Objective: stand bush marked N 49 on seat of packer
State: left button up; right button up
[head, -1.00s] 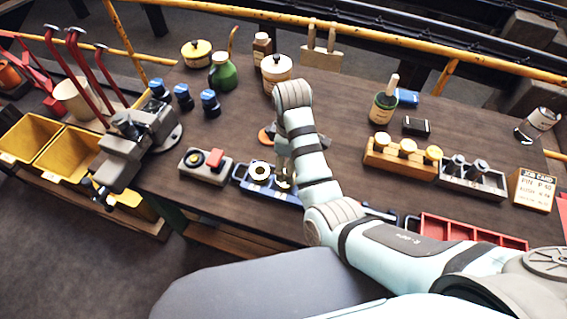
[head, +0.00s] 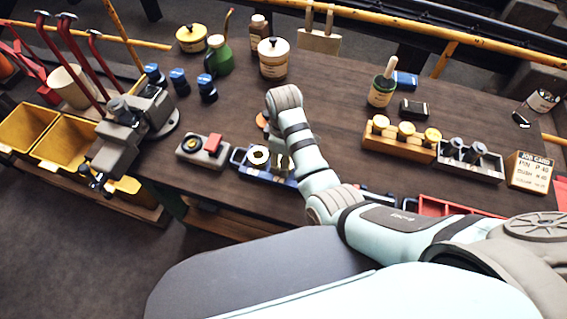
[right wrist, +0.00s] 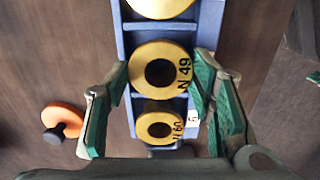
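The bush marked N 49 (right wrist: 160,70) is a yellow ring with a dark hole, lying in a blue tray (right wrist: 124,22) in the right wrist view. My right gripper (right wrist: 162,74) is open, its green-padded fingers on either side of that bush. Contact cannot be told. A smaller bush marked N 60 (right wrist: 158,126) sits next to it, and a third yellow bush (right wrist: 160,5) is cut by the top edge. In the head view my right gripper (head: 279,160) is over the blue tray (head: 238,157), mostly hidden by my arm. My left gripper is not in view. I cannot tell which thing is the packer.
A grey block with a red piece (head: 204,150) stands left of the tray. An orange disc with a dark knob (right wrist: 62,121) lies beside the tray. A vice (head: 130,125) is at the left, a wooden rack (head: 400,145) at the right. Bare tabletop lies behind the tray.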

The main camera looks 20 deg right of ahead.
jog(key=shift+r, duration=0.1)
jog(key=c, duration=0.6)
jog(key=shift+o, duration=0.2)
jog(key=shift+w+r, duration=0.1)
jog(key=shift+r, duration=1.85)
